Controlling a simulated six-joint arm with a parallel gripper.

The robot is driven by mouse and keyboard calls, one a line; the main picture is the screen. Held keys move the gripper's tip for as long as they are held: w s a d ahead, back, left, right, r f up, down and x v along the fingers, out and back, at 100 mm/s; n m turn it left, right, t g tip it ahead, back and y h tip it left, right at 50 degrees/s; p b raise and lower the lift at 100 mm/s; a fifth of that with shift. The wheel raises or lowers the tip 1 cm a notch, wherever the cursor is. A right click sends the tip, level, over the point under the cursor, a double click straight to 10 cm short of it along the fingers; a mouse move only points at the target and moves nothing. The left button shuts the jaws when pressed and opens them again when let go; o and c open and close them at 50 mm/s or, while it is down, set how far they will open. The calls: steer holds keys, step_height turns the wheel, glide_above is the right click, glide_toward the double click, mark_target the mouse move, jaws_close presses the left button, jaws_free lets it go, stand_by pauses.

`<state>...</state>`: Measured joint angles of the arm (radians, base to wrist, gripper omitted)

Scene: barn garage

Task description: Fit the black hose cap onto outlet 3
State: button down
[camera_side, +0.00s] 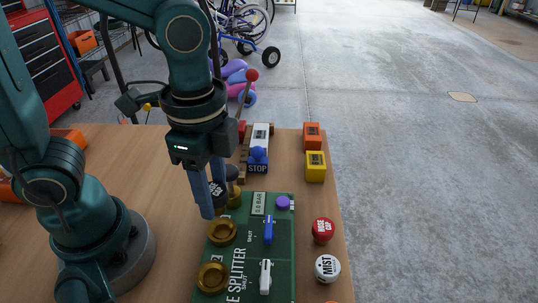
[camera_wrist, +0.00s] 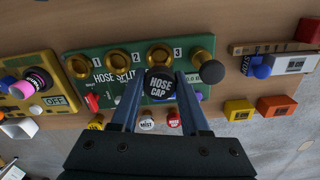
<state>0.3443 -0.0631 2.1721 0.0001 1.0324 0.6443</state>
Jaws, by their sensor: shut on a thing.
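My gripper (camera_side: 210,193) is shut on the black hose cap (camera_wrist: 160,86), whose white lettering faces the wrist camera. The cap (camera_side: 217,192) also shows between the fingers in the side view. The green hose splitter board (camera_wrist: 103,86) has brass outlets 1 (camera_wrist: 78,66), 2 (camera_wrist: 118,61) and 3 (camera_wrist: 160,53) in a row. Outlet 3 is open; in the wrist view the cap overlaps its lower edge. In the side view outlet 3 (camera_side: 222,232) shows below the cap, apparently clear of it. The exact gap cannot be told.
A dark-topped brass fitting (camera_wrist: 202,46) stands right beside outlet 3. A blue lever (camera_side: 268,230) and white lever (camera_side: 265,275) rise from the board. Red (camera_side: 323,230) and white (camera_side: 327,268) caps lie along the table edge. Orange (camera_side: 313,135) and yellow (camera_side: 315,166) blocks stand farther back.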

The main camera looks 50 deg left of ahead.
mark_target(217, 211)
steer(key=shift+f, duration=2.8)
steer(key=shift+r, duration=0.35)
steer(key=shift+f, duration=0.75)
stand_by(0.9)
steer(key=shift+r, duration=0.2)
steer(key=shift+r, duration=0.6)
steer(key=shift+f, duration=0.75)
stand_by(0.8)
steer(key=c, duration=0.7)
jaws_free()
